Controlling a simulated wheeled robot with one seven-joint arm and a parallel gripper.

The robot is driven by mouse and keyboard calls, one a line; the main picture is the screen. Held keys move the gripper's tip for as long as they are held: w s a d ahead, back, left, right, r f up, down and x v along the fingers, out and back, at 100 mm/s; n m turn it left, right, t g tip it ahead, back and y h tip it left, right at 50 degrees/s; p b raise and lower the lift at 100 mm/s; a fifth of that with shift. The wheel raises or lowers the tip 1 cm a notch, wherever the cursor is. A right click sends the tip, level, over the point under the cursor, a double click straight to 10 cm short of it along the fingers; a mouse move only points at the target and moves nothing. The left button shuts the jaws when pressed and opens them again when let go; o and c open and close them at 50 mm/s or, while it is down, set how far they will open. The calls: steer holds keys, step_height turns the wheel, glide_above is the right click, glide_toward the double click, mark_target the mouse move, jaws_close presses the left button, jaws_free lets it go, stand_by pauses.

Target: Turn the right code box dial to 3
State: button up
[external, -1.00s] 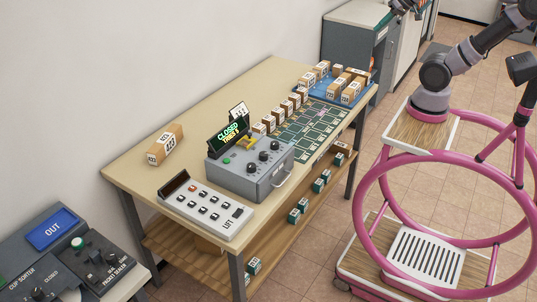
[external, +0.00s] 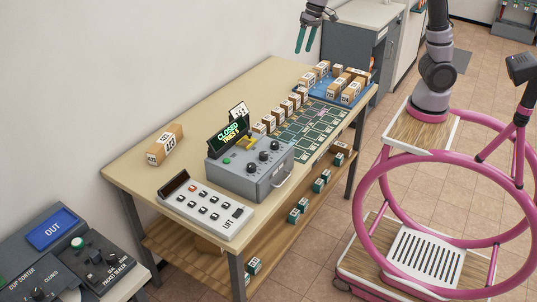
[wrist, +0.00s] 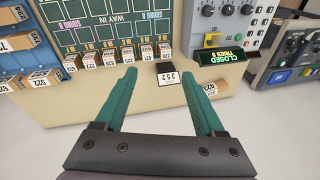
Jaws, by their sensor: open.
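The grey code box (external: 250,168) stands on the table and has several black dials on its face. Its right dial (external: 274,144) is small, and its setting is too small to read. A green-lit display (external: 229,133) on the box reads "CLOSED" with a second line. In the wrist view the code box (wrist: 232,22) is at the upper right, with the display (wrist: 218,58) below it. My gripper (external: 306,40) is open and empty, high above the far end of the table and well away from the box. Its green fingers (wrist: 160,88) are spread in the wrist view.
A keypad panel (external: 206,208) lies in front of the code box. A row of small boxes (external: 281,112) and a green slotted board (external: 308,128) lie behind it, and a blue tray (external: 325,97) holds more boxes. A lone box (external: 166,144) sits at the left.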

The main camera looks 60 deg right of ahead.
steer(key=a+f+n+g+h, duration=0.1)
steer(key=a+f, duration=0.9)
steer(key=a, duration=0.4)
steer(key=h, duration=0.1)
glide_toward(275, 143)
steer(key=shift+n+g, duration=0.3)
steer(key=shift+g, duration=0.1)
steer(key=f, duration=0.6)
steer(key=w+f, duration=0.1)
steer(key=f, duration=0.2)
jaws_close()
